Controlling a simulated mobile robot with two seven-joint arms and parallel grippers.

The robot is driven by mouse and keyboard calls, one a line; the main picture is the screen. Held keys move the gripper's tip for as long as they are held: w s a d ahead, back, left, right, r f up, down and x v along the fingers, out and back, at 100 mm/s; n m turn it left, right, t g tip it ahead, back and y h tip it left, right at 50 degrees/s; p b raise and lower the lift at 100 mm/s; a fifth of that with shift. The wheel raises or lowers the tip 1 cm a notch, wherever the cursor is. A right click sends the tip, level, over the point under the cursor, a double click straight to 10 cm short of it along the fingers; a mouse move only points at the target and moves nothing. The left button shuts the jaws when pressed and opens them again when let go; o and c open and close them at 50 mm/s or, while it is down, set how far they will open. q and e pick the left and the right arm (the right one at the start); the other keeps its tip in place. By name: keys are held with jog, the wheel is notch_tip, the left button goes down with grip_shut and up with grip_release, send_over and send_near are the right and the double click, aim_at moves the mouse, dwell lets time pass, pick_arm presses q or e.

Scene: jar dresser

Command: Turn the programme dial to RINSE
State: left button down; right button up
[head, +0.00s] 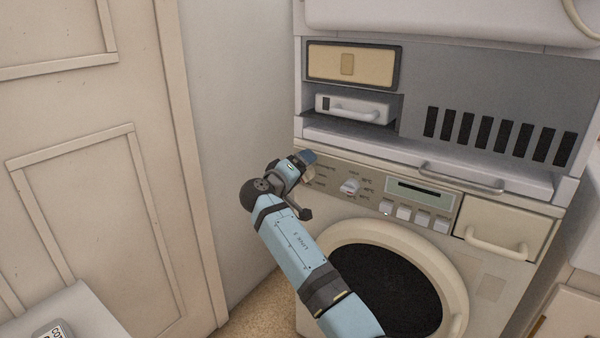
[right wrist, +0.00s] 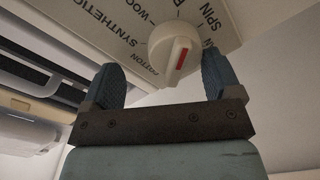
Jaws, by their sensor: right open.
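The programme dial (right wrist: 173,60) is a white round knob with a red mark, on the washing machine's panel (head: 325,180). In the right wrist view, printed words around it include COTTON, SYNTHETIC, part of WOO, a cut-off R or E, and SPIN. I cannot tell which word the red mark picks out. My right gripper (right wrist: 160,78) is open, with one finger on each side of the dial; I see a gap at the left finger, and contact at the right is unclear. In the head view my right gripper (head: 303,160) covers most of the dial.
A second knob (head: 349,187) with a red mark sits just right of the gripper, then a display (head: 424,189) and several white buttons (head: 404,213). A drawer with a handle (head: 497,245) is further right. The round door (head: 385,285) is below; a shelf unit (head: 430,160) stands above.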

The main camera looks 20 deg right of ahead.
aim_at(305, 145)
jog(key=shift+o, duration=0.6)
jog(key=r, duration=0.1)
jog(key=r+p, duration=0.1)
jog(key=r, duration=0.3)
jog(key=shift+w+a+p, duration=0.1)
jog(key=shift+w+p, duration=0.25)
jog(key=r, duration=0.2)
jog(key=r+p, duration=0.1)
jog(key=r, duration=0.1)
jog(key=s+r+p, duration=0.1)
jog(key=r, duration=0.2)
jog(key=shift+r, duration=0.1)
jog(key=shift+c, duration=0.6)
pick_arm(q)
jog(key=s+r+n+p, duration=0.1)
jog(key=s+d+r+n+p, duration=0.1)
jog(key=n, duration=0.1)
jog(key=shift+s+r+y, duration=0.1)
jog(key=shift+r+y, duration=0.3)
pick_arm(e)
notch_tip(305, 145, up, 6)
jog(key=shift+w, duration=0.1)
